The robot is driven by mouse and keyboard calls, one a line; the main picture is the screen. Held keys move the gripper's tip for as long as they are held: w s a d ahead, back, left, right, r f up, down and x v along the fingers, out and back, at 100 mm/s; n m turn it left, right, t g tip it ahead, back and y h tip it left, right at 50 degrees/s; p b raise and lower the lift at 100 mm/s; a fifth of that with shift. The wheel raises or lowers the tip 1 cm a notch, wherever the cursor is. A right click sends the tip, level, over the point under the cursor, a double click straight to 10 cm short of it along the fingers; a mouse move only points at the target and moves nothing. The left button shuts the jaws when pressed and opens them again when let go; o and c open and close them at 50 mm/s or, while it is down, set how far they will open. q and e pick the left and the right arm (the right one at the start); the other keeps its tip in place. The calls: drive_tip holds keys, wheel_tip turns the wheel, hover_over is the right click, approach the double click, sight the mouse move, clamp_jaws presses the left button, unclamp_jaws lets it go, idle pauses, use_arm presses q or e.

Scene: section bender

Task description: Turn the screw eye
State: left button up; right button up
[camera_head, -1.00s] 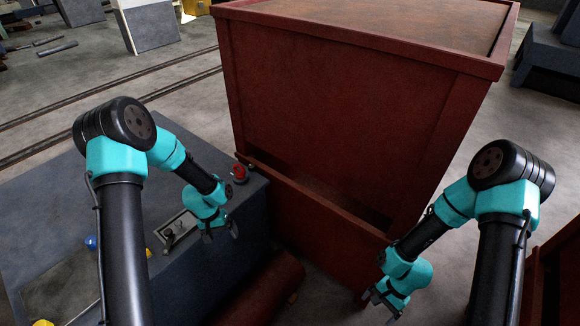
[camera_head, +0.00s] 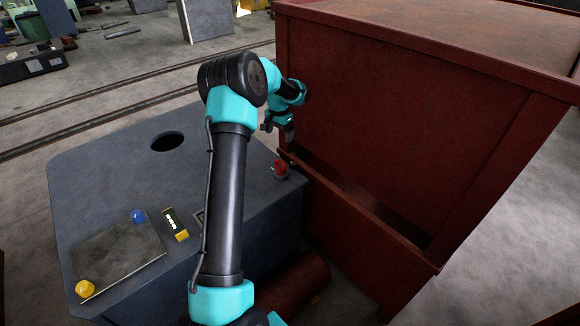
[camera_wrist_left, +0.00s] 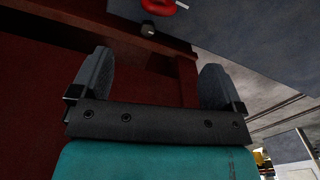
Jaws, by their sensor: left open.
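A small red ring-like fitting (camera_head: 280,168), which looks like the screw eye, stands on a grey base at the right edge of the grey machine top (camera_head: 110,170). In the left wrist view its red part (camera_wrist_left: 158,5) is cut by the top edge. My left gripper (camera_head: 279,131) is beyond and above the fitting, close to the red cabinet, and apart from both in the head view. In the left wrist view my left gripper (camera_wrist_left: 153,68) has its fingers wide apart with nothing between them. My right gripper is out of view.
A large red cabinet (camera_head: 410,120) rises right of the machine, with an open slot low in its face.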

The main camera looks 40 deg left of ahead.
sight(281, 165)
use_arm(q)
drive_tip(key=shift+f, duration=0.15)
wheel_tip(281, 165, down, 17)
drive_tip(key=shift+f, duration=0.1)
idle(0.6)
drive_tip(key=shift+c, duration=0.2)
drive_tip(key=c, duration=0.9)
drive_tip(key=shift+m, duration=1.2)
drive_tip(key=o, duration=0.9)
drive_tip(key=shift+o, duration=0.2)
